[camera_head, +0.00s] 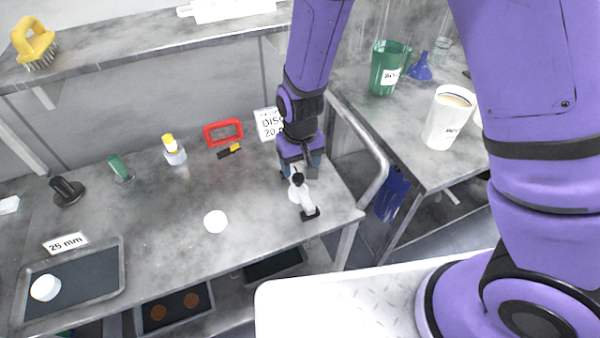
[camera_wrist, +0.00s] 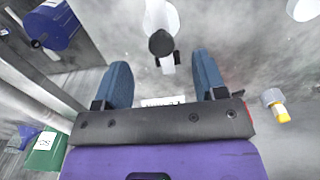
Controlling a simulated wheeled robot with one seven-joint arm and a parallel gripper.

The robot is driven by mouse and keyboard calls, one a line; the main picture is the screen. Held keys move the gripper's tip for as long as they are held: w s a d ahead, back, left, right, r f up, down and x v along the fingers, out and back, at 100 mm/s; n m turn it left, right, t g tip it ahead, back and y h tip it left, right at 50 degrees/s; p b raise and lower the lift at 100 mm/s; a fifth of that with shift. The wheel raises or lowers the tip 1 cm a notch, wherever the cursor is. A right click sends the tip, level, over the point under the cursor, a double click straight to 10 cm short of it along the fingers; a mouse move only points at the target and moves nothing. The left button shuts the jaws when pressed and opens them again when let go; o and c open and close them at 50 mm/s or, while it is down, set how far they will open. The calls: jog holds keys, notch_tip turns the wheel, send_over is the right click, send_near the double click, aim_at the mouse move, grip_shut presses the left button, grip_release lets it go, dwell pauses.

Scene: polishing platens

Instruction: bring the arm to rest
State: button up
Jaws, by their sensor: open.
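My gripper (camera_head: 300,168) hangs low over the right end of the steel bench (camera_head: 255,225), at the end of my bent purple arm. In the wrist view its two blue fingers (camera_wrist: 163,78) stand wide apart with nothing held between them. A white-handled tool (camera_head: 301,195) with a dark knob and a black foot is just in front of the gripper on the bench. In the wrist view the tool (camera_wrist: 162,48) lies beyond the gap between the fingertips. Whether a finger touches it cannot be told.
A sign card (camera_head: 267,124) and red frame (camera_head: 223,131) stand behind. A yellow-capped bottle (camera_head: 173,150), white disc (camera_head: 215,221) and dark tray (camera_head: 75,282) are leftward. A bent metal rail (camera_head: 372,165) and side table with green jug (camera_head: 388,68) and white pitcher (camera_head: 448,118) are right.

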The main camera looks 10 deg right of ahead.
jog(key=shift+w+d+r, duration=0.1)
jog(key=shift+r, duration=0.7)
jog(key=s+d+r+t+y, duration=0.1)
jog(key=d+r, duration=0.3)
jog(key=r, duration=0.3)
jog(key=d+r+m, duration=0.1)
jog(key=d+r, duration=0.3)
jog(key=r, duration=0.3)
jog(key=s+d+r+t+y, duration=0.1)
jog(key=d+r, duration=0.3)
jog(key=r, duration=0.3)
jog(key=s+d+r+m+t+h, duration=0.2)
jog(key=s+d+r+t, duration=0.1)
jog(key=s+d+r, duration=0.9)
jog(key=s, duration=0.3)
jog(key=shift+s+r, duration=0.25)
jog(key=shift+s, duration=0.1)
